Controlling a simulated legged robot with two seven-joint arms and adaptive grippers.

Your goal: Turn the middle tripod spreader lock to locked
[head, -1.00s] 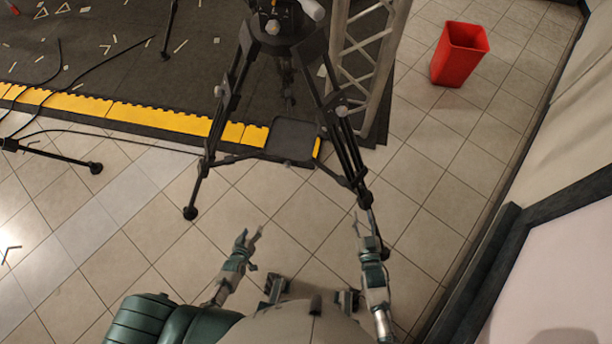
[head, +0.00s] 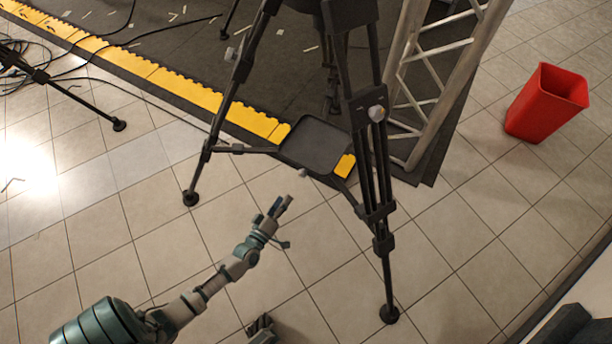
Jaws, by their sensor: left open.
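A black tripod (head: 381,180) stands in front of me, its top cut off by the upper edge. Its middle spreader is a dark square tray (head: 318,143) between the legs, with arms reaching out to them. A small pale knob (head: 303,173) shows at the tray's near edge; I cannot tell its lock setting. Another grey knob (head: 376,113) is on the right leg. My left gripper (head: 286,222) is open and empty, below and in front of the tray, apart from the tripod.
A metal truss (head: 440,90) stands right behind the tripod. A red bin (head: 547,103) is at the right. A dark mat with a yellow edge (head: 190,92) lies behind. Cables and another stand's leg (head: 85,105) are at the left. The tiled floor in front is mostly clear.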

